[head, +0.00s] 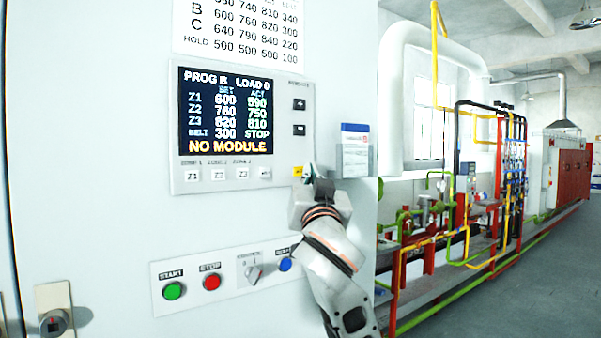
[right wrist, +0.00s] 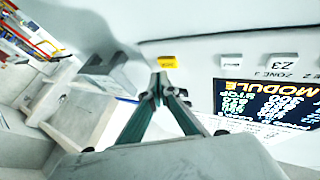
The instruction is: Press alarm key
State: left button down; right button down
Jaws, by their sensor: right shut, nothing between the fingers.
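The control panel (head: 240,125) is on the white cabinet front, with a lit screen (head: 225,108) that reads "NO MODULE". A small yellow key, which I take as the alarm key (head: 298,171), sits at the panel's lower right corner. It also shows in the right wrist view (right wrist: 167,62), just beyond my fingertips. My right gripper (head: 310,174) is shut and empty, its tips just right of the yellow key in the head view. In the right wrist view its closed fingertips (right wrist: 160,82) point at the key; I cannot tell whether they touch it. My left gripper is out of view.
White zone keys (head: 218,174) line the panel left of the yellow key. A holder with a blue-topped box (head: 355,150) is close right of my gripper. Below are a green start button (head: 173,291), a red stop button (head: 212,282), a selector (head: 254,273) and a blue button (head: 285,264).

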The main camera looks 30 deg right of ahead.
jog(key=shift+w, duration=0.2)
dwell(0.7)
jog(key=shift+w, duration=0.25)
jog(key=shift+w, duration=0.35)
dwell(0.9)
jog(key=shift+s, duration=0.2)
jog(key=shift+s+p, duration=0.45)
jog(key=shift+s, duration=0.1)
jog(key=shift+s, duration=0.1)
jog(key=s+p, duration=0.1)
jog(key=s, duration=0.3)
jog(key=shift+s+d+p, duration=0.2)
jog(key=shift+s+p, duration=0.15)
jog(key=shift+s, duration=0.05)
